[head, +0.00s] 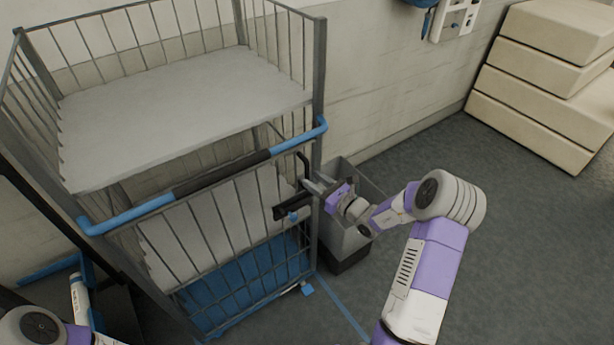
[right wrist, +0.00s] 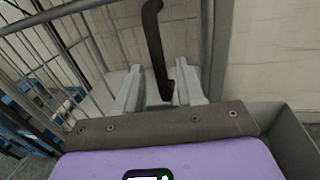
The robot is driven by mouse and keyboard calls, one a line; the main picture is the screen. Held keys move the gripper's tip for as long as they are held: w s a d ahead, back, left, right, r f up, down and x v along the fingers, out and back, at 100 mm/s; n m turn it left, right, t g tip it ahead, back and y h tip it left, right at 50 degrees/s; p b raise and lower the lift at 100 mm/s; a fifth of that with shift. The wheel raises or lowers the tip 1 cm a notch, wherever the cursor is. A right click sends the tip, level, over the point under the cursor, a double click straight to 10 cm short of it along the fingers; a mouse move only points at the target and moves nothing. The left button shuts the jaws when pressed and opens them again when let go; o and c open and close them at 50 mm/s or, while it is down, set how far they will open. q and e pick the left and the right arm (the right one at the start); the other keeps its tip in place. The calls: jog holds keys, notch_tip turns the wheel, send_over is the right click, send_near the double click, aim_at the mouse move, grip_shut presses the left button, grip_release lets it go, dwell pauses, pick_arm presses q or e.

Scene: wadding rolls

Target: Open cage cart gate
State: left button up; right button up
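The cage cart (head: 320,75) stands at the left, a grey wire cage with a white shelf. Its lower barred gate (head: 228,215) looks shut, under a blue and black push bar (head: 222,172). A black latch handle (head: 303,162) rises at the gate's right edge; the right wrist view also shows this handle (right wrist: 154,42). My right gripper (head: 314,186) is beside the handle. Its two fingers (right wrist: 158,88) are apart, with the handle's lower end between them, nearer the right finger; I cannot tell whether they touch. My left gripper is out of view.
A grey open bin (head: 345,245) stands just right of the cart, under my right forearm. Stacked cream blocks (head: 545,75) stand at the back right against the wall. Blue tape (head: 342,308) marks the floor. The grey floor at the right is clear.

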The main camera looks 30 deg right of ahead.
aim_at(307, 176)
jog(key=shift+x, duration=1.8)
grip_shut()
